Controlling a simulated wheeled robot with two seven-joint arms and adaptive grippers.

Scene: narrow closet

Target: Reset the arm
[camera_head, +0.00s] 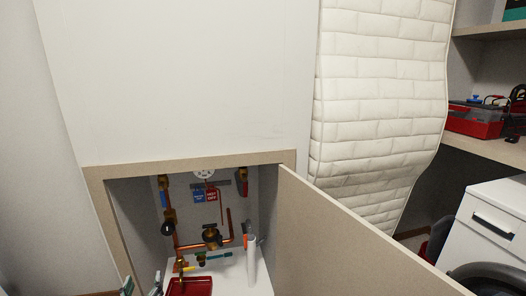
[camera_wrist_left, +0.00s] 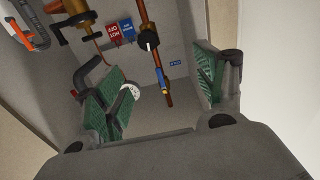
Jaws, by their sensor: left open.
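My left gripper (camera_head: 141,286) shows at the bottom edge of the head view, at the lower left of the open cabinet (camera_head: 190,158). Only its fingertips show there. In the left wrist view the gripper (camera_wrist_left: 158,85) is open, its two green-padded fingers wide apart with nothing between them. The copper pipe (camera_wrist_left: 148,62) with a black knob lies beyond the fingers. My right gripper is in neither view.
The cabinet door (camera_head: 350,240) stands open to the right. Inside are a brass valve (camera_head: 212,236), a red tag (camera_head: 212,195), a red tray (camera_head: 190,287) and a white tube (camera_head: 251,262). A washing machine (camera_head: 485,225) and red toolbox (camera_head: 472,121) are at right.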

